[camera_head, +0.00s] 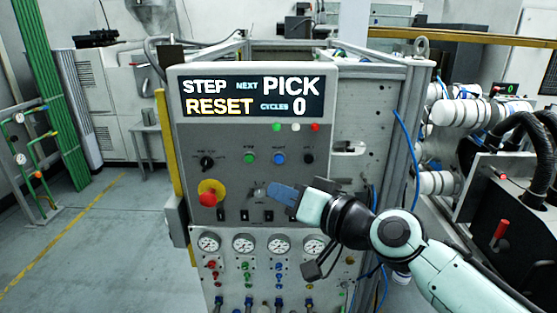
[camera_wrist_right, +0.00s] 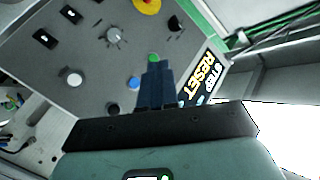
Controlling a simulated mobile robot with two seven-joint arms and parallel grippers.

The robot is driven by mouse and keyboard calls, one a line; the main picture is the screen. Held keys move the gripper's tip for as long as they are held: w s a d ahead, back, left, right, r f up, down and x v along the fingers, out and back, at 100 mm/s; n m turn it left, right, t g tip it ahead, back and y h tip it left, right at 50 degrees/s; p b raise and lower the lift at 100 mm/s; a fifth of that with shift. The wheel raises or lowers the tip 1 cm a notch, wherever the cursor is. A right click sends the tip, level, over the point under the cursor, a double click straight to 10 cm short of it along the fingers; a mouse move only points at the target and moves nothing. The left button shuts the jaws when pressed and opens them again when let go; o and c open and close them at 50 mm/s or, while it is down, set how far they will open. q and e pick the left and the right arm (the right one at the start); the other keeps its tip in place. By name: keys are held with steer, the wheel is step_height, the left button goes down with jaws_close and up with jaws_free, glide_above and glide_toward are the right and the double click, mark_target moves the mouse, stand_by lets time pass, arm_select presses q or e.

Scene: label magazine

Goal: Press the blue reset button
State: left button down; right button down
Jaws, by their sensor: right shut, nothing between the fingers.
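The blue reset button (camera_head: 280,158) is on the grey control panel (camera_head: 226,140), to the right of a green button (camera_head: 250,158). In the wrist view the blue button (camera_wrist_right: 134,82) shows just left of my fingers, and the green button (camera_wrist_right: 153,58) shows beyond their tips. My right gripper (camera_head: 268,190) is shut and empty, in front of the panel and lower in the picture than the blue button. Its closed fingers (camera_wrist_right: 154,66) point toward the panel; contact with it cannot be told. My left gripper is not in view.
The display (camera_head: 252,97) reads STEP, NEXT PICK, RESET, CYCLES 0. A red emergency stop (camera_head: 210,190) on a yellow base, a metal knob (camera_head: 258,192) and black switches surround the work area. Several gauges (camera_head: 243,243) sit below. Pipes and machinery stand at the right.

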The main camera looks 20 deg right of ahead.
mark_target(279, 159)
steer(key=shift+w+d+p, duration=0.2)
steer(key=shift+w+d, duration=0.2)
steer(key=shift+w, duration=1)
steer(key=shift+w+d+p, duration=0.25)
steer(key=shift+w+d, duration=0.2)
steer(key=shift+w, duration=1)
steer(key=shift+w+d+p, duration=0.2)
steer(key=shift+w+d, duration=0.2)
steer(key=shift+w, duration=1)
steer(key=shift+w+d, duration=0.1)
steer(key=shift+w, duration=0.35)
steer(key=shift+w+d, duration=0.1)
steer(key=shift+w, duration=0.2)
steer(key=shift+s+a+b, duration=0.2)
steer(key=shift+s+b, duration=0.1)
steer(key=shift+s, duration=0.45)
steer(key=shift+s, duration=0.1)
